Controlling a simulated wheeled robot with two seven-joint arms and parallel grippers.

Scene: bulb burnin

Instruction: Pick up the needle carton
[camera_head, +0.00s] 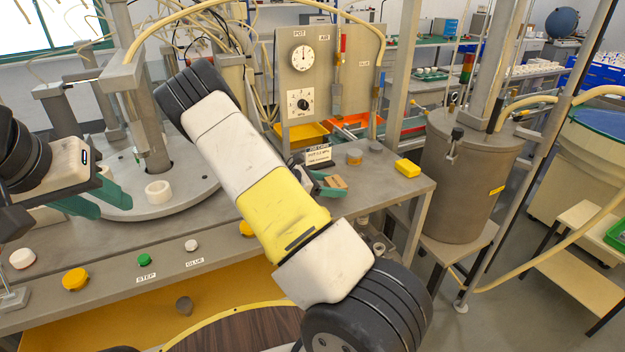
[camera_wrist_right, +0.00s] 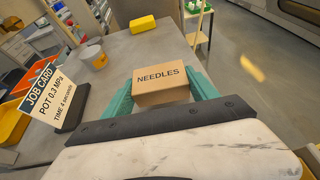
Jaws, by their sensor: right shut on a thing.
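The needle carton (camera_wrist_right: 161,82) is a small brown box with the word NEEDLES on it. In the right wrist view it sits between the two teal fingers of my right gripper (camera_wrist_right: 160,92), which is shut on it. In the head view the carton (camera_head: 336,182) shows beyond my right arm, over the right part of the metal bench, partly hidden by the gripper (camera_head: 328,186). I cannot tell whether it touches the bench top. My left gripper (camera_head: 98,200) has teal fingers and hangs over the bench's left part, near the round plate; its opening is unclear.
A job card (camera_wrist_right: 48,92) stands left of the carton, with small metal pots (camera_wrist_right: 94,56) behind it. A yellow block (camera_head: 407,168) lies near the bench's right corner. A white ring (camera_head: 158,192) sits on the round plate. A large metal tank (camera_head: 465,180) stands to the right.

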